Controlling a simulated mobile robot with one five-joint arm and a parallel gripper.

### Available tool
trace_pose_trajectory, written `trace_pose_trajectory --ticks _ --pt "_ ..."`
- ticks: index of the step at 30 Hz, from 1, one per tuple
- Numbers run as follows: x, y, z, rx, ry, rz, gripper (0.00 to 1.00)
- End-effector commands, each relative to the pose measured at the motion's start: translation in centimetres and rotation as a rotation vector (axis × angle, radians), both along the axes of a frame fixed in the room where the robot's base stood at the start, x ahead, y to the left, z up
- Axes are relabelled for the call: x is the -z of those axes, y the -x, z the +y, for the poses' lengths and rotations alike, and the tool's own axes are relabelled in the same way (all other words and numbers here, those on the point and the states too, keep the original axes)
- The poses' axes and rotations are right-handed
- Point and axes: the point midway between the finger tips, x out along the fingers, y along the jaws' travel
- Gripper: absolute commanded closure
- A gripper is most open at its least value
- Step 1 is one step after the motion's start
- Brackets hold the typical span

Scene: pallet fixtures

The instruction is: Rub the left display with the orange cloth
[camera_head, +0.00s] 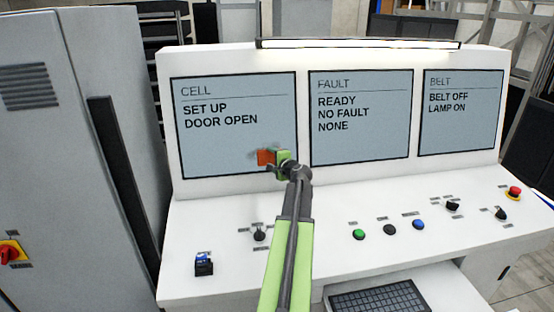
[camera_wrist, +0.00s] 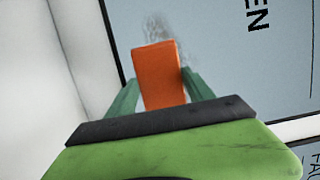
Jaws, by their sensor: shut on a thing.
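The left display (camera_head: 225,155) is a grey-blue screen headed CELL, reading SET UP and DOOR OPEN. My gripper (camera_head: 274,158) is at its lower right part, shut on the orange cloth (camera_head: 265,157). In the wrist view the orange cloth (camera_wrist: 159,75) is a small block between the two green fingers of my gripper (camera_wrist: 157,92). It lies over the left display (camera_wrist: 220,60); whether it touches the glass I cannot tell. A grey smudge (camera_wrist: 158,27) shows on the screen just past the cloth's end, partly hidden by it.
The middle display (camera_head: 360,140) and right display (camera_head: 460,120) stand to the right on the same white console. Buttons and switches, such as a green button (camera_head: 358,234), lie on the sloped desk below. A grey cabinet (camera_head: 60,130) stands at the left.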

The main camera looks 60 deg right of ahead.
Motion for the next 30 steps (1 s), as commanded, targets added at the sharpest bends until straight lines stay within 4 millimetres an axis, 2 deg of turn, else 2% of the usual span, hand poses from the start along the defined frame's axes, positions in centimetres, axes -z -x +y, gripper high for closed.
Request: trace_pose_trajectory --ticks 5,14,24,30 --pt "0.0 -1.5 1.2 -0.002 0.0 0.001 0.71" --pt "0.0 -2.1 1.6 -0.002 -0.001 0.0 0.71" --pt "0.0 -4.7 3.5 -0.002 0.0 0.001 0.71" --pt "0.0 -4.9 3.6 -0.001 0.001 0.0 0.71"
